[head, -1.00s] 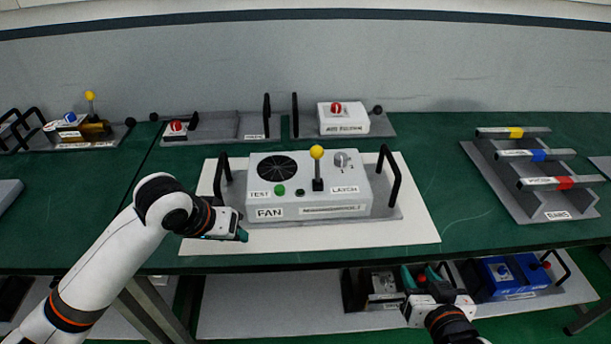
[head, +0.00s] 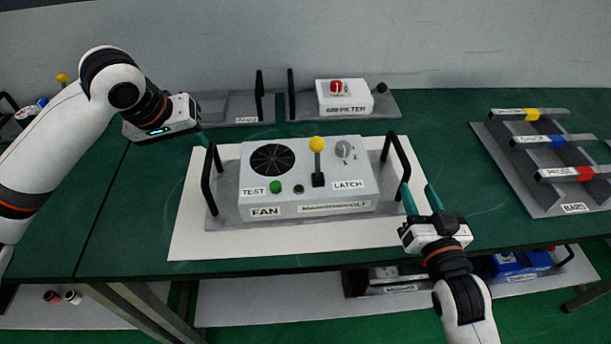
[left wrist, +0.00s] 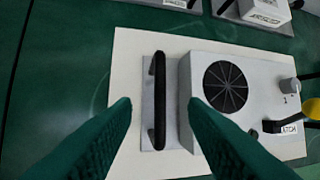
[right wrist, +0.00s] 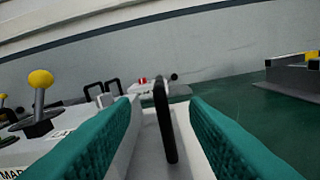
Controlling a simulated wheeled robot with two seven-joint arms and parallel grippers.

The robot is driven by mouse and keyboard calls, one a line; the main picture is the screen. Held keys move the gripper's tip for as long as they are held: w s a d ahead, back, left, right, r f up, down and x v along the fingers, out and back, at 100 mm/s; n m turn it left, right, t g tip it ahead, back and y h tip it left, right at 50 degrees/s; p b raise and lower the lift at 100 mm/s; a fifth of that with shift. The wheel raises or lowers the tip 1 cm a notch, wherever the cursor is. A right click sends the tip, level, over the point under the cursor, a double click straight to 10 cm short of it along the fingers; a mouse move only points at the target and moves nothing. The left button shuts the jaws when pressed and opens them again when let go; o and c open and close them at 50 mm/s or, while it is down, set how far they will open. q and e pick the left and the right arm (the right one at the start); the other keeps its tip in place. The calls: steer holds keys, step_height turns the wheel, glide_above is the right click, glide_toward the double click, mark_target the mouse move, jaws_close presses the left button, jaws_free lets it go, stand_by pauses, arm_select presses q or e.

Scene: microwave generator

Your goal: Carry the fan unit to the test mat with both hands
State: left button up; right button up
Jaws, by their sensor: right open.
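The fan unit (head: 310,185) is a light grey box on a grey base, with a black fan grille, a yellow-knobbed lever and black handles at both ends. It stands on a white mat (head: 190,235) on the green table; no label shows whether this is the test mat. My left gripper (head: 200,138) is open above the left handle (head: 207,180). In the left wrist view that handle (left wrist: 158,100) lies between the fingers, apart from them. My right gripper (head: 418,190) is open just in front of the right handle (head: 402,160), which appears between its fingers in the right wrist view (right wrist: 165,120).
The air filter unit (head: 345,98) and an empty grey base (head: 222,108) stand behind. A rack of bars (head: 545,160) is on the right. Green table is clear right of the mat.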

mark_target(208, 156)
arm_select(q)
steer(key=x, duration=1.1)
arm_select(e)
steer(key=w, duration=0.7)
steer(key=w+a, duration=0.1)
steer(key=w, duration=0.3)
arm_select(q)
steer(key=shift+c, duration=0.6)
arm_select(e)
steer(key=shift+c, duration=0.5)
arm_select(q)
jaws_close()
arm_select(e)
jaws_close()
arm_select(q)
steer(key=shift+w+r, duration=0.15)
steer(key=shift+r, duration=0.1)
arm_select(e)
steer(key=shift+r, duration=0.25)
